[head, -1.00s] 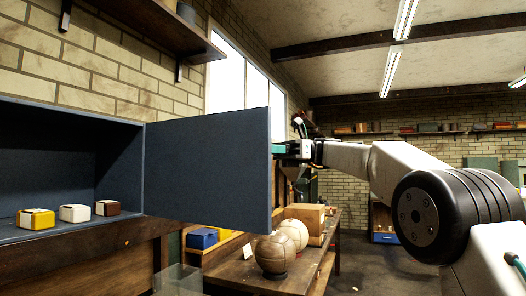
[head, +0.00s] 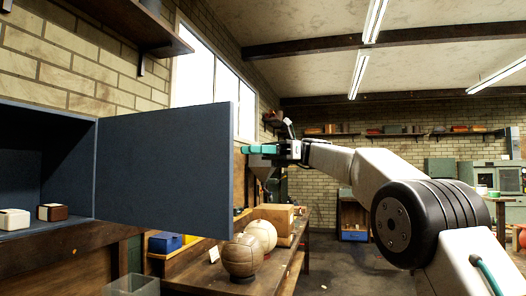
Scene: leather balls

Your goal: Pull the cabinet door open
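The cabinet (head: 75,122) is a dark blue box at the left, cut off by the picture edge. Its flat blue door (head: 165,175) stands swung wide open, hinged at the cabinet's right side, and the inside shows. My gripper (head: 246,150), with teal fingers, is just right of the door's free edge. Its fingers show almost whole and look clear of the door, though the depth gap is hard to judge. I see nothing in it. The finger gap is not visible from this side. No handle shows on the door face in view.
Below and beyond the door, leather balls (head: 242,257) and a blue bin (head: 165,242) are on a wooden bench. Open floor (head: 345,275) lies to the right of the bench.

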